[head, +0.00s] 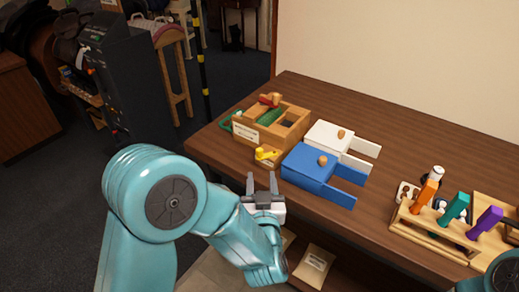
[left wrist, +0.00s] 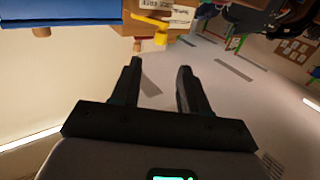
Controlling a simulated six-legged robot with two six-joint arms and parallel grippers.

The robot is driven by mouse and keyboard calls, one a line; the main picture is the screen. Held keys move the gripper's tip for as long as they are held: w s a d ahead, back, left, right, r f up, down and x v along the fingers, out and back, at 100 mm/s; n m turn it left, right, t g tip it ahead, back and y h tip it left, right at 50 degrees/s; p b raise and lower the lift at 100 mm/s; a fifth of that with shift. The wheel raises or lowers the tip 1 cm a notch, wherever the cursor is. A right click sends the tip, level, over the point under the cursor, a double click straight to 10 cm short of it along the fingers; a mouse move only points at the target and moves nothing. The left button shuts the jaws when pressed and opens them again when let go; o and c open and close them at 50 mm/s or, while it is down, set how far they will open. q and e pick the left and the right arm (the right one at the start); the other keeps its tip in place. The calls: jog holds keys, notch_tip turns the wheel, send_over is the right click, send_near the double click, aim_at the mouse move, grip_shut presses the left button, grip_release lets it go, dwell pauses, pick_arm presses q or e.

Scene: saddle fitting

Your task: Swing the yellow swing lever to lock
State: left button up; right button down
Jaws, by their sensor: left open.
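The yellow swing lever (head: 265,153) sits low on the front of a wooden fixture (head: 287,136) at the table's left side. In the left wrist view the lever (left wrist: 152,22) shows upside down, beyond the fingertips, with a white label beside it. My left gripper (head: 261,180) is open and empty, just in front of the table edge and short of the lever. In the left wrist view both fingers (left wrist: 160,68) stand apart with nothing between them. My right gripper is not visible; only a teal arm part shows at the lower right corner.
A blue box (head: 308,168) and a white box (head: 328,138), each with a round wooden knob, lie right of the fixture. A wooden rack (head: 437,232) with orange, teal and purple handles stands farther right. The back of the table is clear.

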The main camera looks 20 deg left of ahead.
aim_at(260, 153)
pick_arm(q)
jog(key=p+x, duration=0.1)
jog(key=x, duration=1)
jog(key=shift+w+a+p, duration=0.15)
jog(key=shift+w+p, duration=0.2)
jog(key=shift+p, duration=0.05)
grip_shut()
